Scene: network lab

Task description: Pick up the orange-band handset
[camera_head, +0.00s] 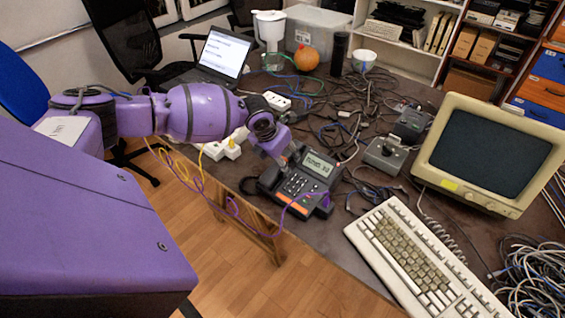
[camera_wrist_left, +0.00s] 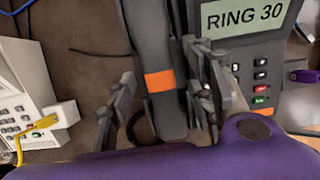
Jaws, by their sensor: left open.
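The dark handset with an orange band (camera_wrist_left: 160,82) lies on the left side of a dark desk phone (camera_wrist_left: 262,62), whose screen reads "RING 30". In the head view the phone (camera_head: 318,188) sits near the table's front edge; its handset is partly hidden by my gripper. My left gripper (camera_head: 286,158) is over the handset. In the left wrist view its open fingers (camera_wrist_left: 163,100) stand on either side of the handset near the orange band. I cannot tell whether either finger touches it. My right gripper is not in view.
A white device with a yellow plug (camera_wrist_left: 26,102) is left of the phone. A beige keyboard (camera_head: 420,262), a monitor (camera_head: 490,150) and a grey box (camera_head: 385,156) stand to the right. Tangled dark cables cover the table behind. Purple and yellow cables hang over the front edge.

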